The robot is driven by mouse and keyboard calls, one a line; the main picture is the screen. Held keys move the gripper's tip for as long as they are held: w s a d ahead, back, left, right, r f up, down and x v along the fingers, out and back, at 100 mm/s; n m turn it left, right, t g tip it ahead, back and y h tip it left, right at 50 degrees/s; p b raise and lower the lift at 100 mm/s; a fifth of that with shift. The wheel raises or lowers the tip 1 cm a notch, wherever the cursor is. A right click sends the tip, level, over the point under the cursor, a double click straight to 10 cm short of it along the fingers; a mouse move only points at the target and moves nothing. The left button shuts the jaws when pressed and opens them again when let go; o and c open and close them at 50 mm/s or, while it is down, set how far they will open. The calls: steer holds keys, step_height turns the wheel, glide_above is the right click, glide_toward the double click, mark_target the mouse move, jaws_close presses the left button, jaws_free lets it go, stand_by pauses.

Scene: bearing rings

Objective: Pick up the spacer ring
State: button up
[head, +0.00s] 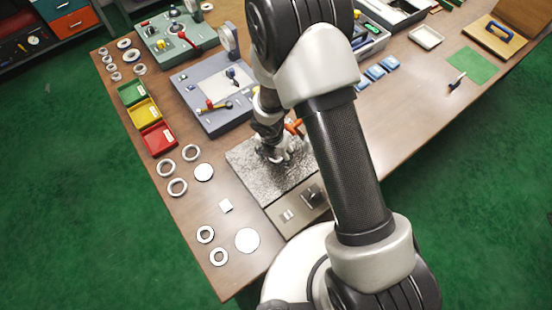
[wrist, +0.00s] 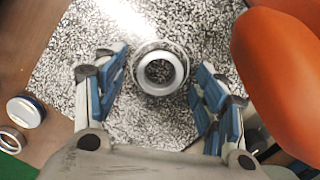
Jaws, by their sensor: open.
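A pale grey ring (wrist: 181,74) with a darker outer edge lies on a speckled grey plate (wrist: 75,50) in the wrist view. I take it to be the spacer ring. My gripper (wrist: 161,66) is open, with one blue-padded finger on each side of the ring and a gap to it on both sides. In the head view my gripper (head: 275,152) is low over the speckled plate (head: 247,166), and the ring cannot be made out beneath it.
An orange object (wrist: 280,70) is close at the right of the wrist view. Left of the plate lie several loose rings (head: 166,177) and white discs (head: 247,250). Green, yellow and red trays (head: 158,148) and a grey fixture box (head: 235,121) stand behind.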

steer(key=shift+r, duration=0.1)
steer(key=c, duration=1.3)
steer(key=shift+r, duration=0.1)
steer(key=shift+c, duration=0.2)
